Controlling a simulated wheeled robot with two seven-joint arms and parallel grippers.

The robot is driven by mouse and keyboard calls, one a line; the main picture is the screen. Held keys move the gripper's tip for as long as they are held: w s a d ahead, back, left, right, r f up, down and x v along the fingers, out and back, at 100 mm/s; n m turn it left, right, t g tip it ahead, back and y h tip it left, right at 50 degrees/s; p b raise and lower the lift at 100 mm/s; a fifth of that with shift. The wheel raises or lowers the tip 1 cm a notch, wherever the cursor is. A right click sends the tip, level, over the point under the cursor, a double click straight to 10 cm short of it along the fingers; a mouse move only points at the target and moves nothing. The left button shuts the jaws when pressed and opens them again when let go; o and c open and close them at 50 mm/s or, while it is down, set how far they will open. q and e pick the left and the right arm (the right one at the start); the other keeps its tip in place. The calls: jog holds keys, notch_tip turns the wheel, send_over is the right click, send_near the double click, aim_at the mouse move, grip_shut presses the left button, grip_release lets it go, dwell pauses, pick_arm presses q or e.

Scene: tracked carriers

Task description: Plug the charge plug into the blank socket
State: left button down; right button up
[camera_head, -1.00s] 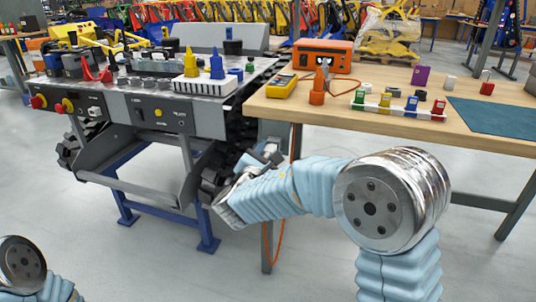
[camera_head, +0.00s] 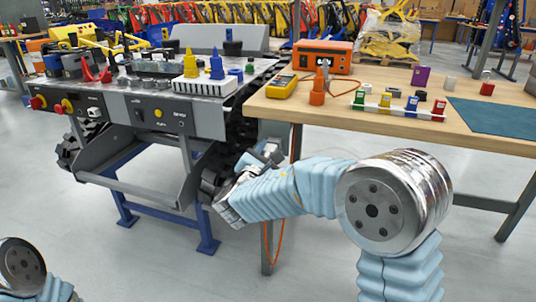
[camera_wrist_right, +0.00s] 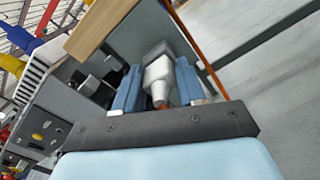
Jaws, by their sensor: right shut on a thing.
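The charge plug (camera_wrist_right: 158,75), white with a dark grey head, sits between the two blue fingers of my right gripper (camera_wrist_right: 157,85) in the right wrist view. The gripper is shut on it. An orange end shows at the plug's rear. In the head view my right gripper (camera_head: 263,157) is small and partly hidden, beside the right end of the tracked carrier (camera_head: 195,115), below the bench edge. A grey panel (camera_wrist_right: 72,72) with dark fittings lies left of the fingers in the wrist view. I cannot tell which fitting is the blank socket. My left gripper is out of view.
The wooden bench (camera_head: 340,115) stands right of the carrier, bearing an orange box (camera_head: 322,57), a yellow meter (camera_head: 282,85) and small coloured parts. An orange cable (camera_head: 268,235) hangs below its edge. The dark track (camera_head: 240,130) is close to my right gripper. Floor in front is clear.

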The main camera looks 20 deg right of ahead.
jog(key=shift+w, duration=0.1)
jog(key=o, duration=1.2)
jog(key=shift+c, duration=0.2)
